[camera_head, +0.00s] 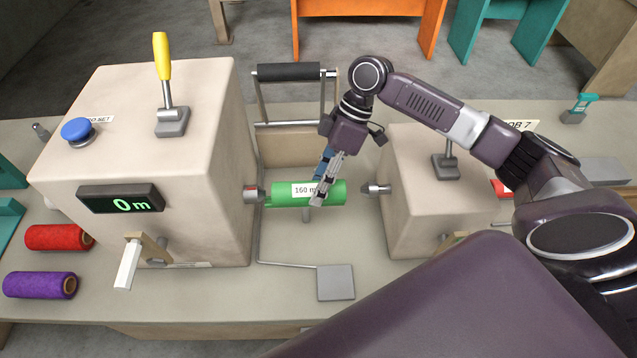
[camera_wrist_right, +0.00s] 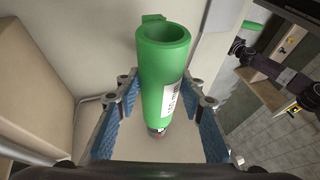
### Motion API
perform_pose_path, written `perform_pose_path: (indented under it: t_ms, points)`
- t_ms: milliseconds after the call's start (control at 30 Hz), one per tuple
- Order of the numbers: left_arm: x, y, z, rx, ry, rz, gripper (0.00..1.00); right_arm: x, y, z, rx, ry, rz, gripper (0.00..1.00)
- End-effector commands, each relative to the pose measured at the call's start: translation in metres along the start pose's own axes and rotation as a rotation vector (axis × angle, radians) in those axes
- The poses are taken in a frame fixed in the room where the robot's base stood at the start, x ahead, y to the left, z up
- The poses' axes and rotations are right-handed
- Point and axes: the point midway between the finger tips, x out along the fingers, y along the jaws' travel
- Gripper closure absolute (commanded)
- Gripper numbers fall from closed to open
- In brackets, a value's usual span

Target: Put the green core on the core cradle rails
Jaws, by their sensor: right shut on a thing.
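The green core (camera_head: 335,193) with a white "160 m" label lies roughly level between the left machine block's spindle (camera_head: 252,195) and the right block's pointed cone (camera_head: 375,189). Its left end is at or very near the spindle; a gap separates its right end from the cone. My right gripper (camera_head: 325,188) is shut on it from above. In the right wrist view the core (camera_wrist_right: 160,90) sits between the two blue-padded fingers. My left gripper is not in view.
The left block (camera_head: 200,210) carries a yellow-handled lever (camera_head: 162,60), blue button (camera_head: 76,130) and display reading 0 m (camera_head: 122,199). Red (camera_head: 55,237) and purple (camera_head: 38,285) rolls lie at left. A black roller (camera_head: 288,72) stands behind; a grey pedal plate (camera_head: 335,283) is in front.

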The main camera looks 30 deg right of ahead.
Motion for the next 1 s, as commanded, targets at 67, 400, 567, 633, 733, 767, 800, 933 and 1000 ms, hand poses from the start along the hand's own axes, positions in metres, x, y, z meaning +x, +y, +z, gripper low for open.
perform_pose_path:
  t_ms: [67, 400, 567, 633, 733, 767, 800, 933, 1000]
  points:
    - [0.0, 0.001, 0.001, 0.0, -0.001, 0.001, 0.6, 0.0, 0.0, 0.0, 0.0, 0.0, 0.0, 0.93]
    - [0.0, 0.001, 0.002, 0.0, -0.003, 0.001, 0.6, 0.0, 0.0, 0.0, 0.0, 0.0, 0.0, 0.47]
    - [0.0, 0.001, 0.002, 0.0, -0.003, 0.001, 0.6, 0.0, 0.0, 0.0, 0.0, 0.0, 0.0, 0.47]
    - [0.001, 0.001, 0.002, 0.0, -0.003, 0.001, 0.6, -0.001, 0.0, -0.001, 0.0, 0.0, 0.0, 0.47]
    - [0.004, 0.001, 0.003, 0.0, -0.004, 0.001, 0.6, -0.008, 0.001, 0.0, 0.0, 0.0, 0.002, 0.47]
    - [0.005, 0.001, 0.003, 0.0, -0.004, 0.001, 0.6, -0.012, 0.001, 0.0, 0.0, 0.001, 0.003, 0.47]
    - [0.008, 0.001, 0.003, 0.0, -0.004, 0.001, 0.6, -0.018, 0.002, -0.001, -0.001, 0.002, 0.004, 0.47]
    - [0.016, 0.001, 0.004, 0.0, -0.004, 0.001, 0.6, -0.045, 0.002, 0.0, -0.001, 0.003, 0.005, 0.47]
    - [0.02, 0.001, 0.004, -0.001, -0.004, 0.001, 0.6, -0.06, 0.002, 0.0, -0.001, 0.003, 0.004, 0.47]
